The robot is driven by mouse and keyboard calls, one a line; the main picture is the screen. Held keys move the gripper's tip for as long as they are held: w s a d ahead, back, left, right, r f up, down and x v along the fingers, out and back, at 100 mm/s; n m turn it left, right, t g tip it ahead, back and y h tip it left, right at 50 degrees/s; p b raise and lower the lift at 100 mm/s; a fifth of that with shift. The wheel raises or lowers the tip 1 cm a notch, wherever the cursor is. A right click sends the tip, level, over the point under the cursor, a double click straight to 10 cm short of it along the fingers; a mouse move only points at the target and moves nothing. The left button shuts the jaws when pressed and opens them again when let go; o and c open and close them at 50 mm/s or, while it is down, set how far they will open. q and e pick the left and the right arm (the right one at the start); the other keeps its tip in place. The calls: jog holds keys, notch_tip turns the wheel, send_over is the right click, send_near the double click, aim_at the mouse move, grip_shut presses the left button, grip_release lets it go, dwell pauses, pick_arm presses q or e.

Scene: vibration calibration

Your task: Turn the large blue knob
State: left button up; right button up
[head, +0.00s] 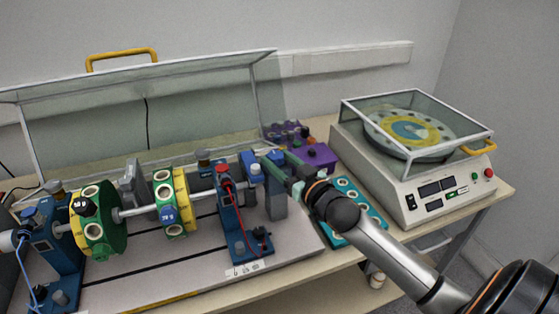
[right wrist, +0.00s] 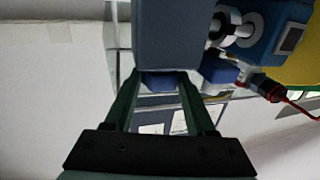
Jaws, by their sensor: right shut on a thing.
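The large blue knob (right wrist: 160,82) shows in the right wrist view between my fingertips, at the lower end of a grey-blue block (right wrist: 168,35). My right gripper (right wrist: 160,92) is shut on the knob, one green finger on each side. In the head view my right gripper (head: 277,161) reaches in from the right to the top of the grey-blue upright (head: 276,200) at the right end of the shaft rig. There the fingers hide most of the knob. My left gripper is not in view.
A blue bearing stand (head: 232,215) with a red cable is just left of the gripper. Yellow-green discs (head: 98,218) sit on the shaft. A raised clear cover (head: 150,115) stands behind. A purple box (head: 318,157), teal tray (head: 345,192) and covered white machine (head: 400,180) are to the right.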

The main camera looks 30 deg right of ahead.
grip_shut()
jog(key=shift+n+y, duration=0.3)
jog(key=shift+y, duration=0.1)
